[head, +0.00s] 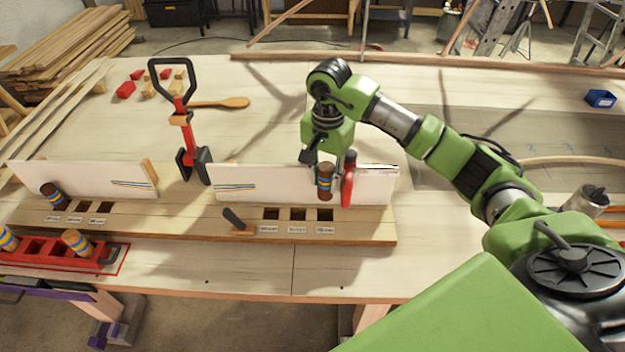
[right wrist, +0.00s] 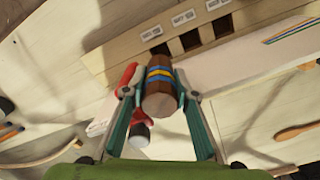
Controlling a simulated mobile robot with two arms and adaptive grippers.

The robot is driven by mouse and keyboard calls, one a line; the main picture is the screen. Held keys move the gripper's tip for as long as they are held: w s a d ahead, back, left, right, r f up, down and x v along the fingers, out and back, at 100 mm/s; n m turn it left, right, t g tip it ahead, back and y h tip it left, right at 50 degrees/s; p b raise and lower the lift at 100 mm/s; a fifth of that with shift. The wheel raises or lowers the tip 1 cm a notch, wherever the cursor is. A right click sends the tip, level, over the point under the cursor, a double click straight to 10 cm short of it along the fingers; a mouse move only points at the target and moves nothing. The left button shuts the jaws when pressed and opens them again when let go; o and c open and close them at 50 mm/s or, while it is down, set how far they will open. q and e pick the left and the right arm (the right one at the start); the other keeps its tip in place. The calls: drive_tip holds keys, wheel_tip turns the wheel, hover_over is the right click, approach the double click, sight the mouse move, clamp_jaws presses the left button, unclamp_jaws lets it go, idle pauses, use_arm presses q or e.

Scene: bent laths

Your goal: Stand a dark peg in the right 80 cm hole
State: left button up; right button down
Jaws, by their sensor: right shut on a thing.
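My right gripper (head: 325,178) is shut on a dark brown peg with blue and yellow bands (head: 325,184). It holds the peg roughly upright, above and behind the rightmost hole (head: 325,215) of the right group of three. The peg (right wrist: 160,88) also shows between the fingers (right wrist: 160,94) in the right wrist view, its far end overlapping the hole at that end of the row. The middle hole (head: 298,214) and left hole (head: 271,213) look empty. The labels are too small to read surely. My left gripper is not in view.
A red-handled tool (head: 348,180) stands close right of the held peg, before a white board (head: 280,186). A banded peg (head: 52,192) is at the left hole group. More pegs stand in a red tray (head: 50,250). A red clamp (head: 184,130) rises between the boards.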

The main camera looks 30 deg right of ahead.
sight(326, 193)
drive_tip(key=shift+w+d+r+m+p, duration=0.2)
drive_tip(key=shift+w+d+m+p, duration=0.15)
drive_tip(key=shift+w+d+m, duration=0.1)
drive_tip(key=shift+w+f, duration=0.1)
drive_tip(key=shift+f, duration=0.05)
drive_tip(key=shift+f+b, duration=0.4)
drive_tip(key=shift+f, duration=0.25)
wheel_tip(326, 193, down, 6)
drive_tip(key=b, duration=0.2)
drive_tip(key=shift+r+b, duration=0.1)
drive_tip(key=shift+b, duration=0.3)
drive_tip(key=shift+d+f+b, duration=0.1)
drive_tip(key=shift+f+b, duration=0.6)
drive_tip(key=shift+b, duration=0.05)
drive_tip(key=shift+f+b, duration=1.2)
